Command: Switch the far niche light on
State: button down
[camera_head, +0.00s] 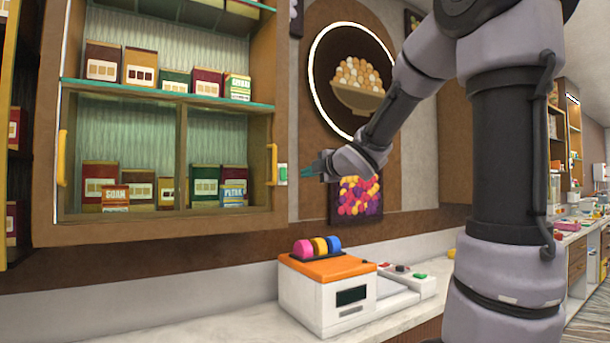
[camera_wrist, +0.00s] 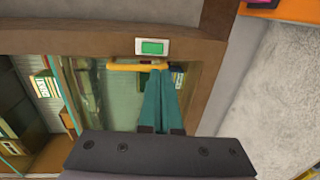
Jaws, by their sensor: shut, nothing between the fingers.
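A small switch (camera_head: 281,173) with a green button on a white plate is mounted at the right edge of the wooden wall cabinet, beside a yellow handle. The switch also shows in the wrist view (camera_wrist: 152,47), just beyond my fingertips. My gripper (camera_head: 306,171) has teal fingers, shut and empty, pointing left toward the switch at about its height. In the wrist view the closed fingertips (camera_wrist: 160,74) appear near the yellow handle (camera_wrist: 137,66), below the switch; a gap to the switch shows in the head view. Whether a niche light is lit, I cannot tell.
The cabinet (camera_head: 150,230) has glass sliding fronts with sweet boxes inside. Below, a white and orange billing machine (camera_head: 325,290) stands on the counter (camera_head: 200,325). A round sweets picture (camera_head: 355,80) and a colourful picture (camera_head: 357,205) hang on the wall behind my arm.

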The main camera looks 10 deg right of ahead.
aim_at(284, 180)
jog(key=x, duration=1.1)
jog(key=shift+w+f, duration=0.1)
jog(key=shift+w, duration=0.15)
jog(key=shift+w+a, duration=0.1)
jog(key=shift+w, duration=0.05)
jog(key=shift+f, duration=0.1)
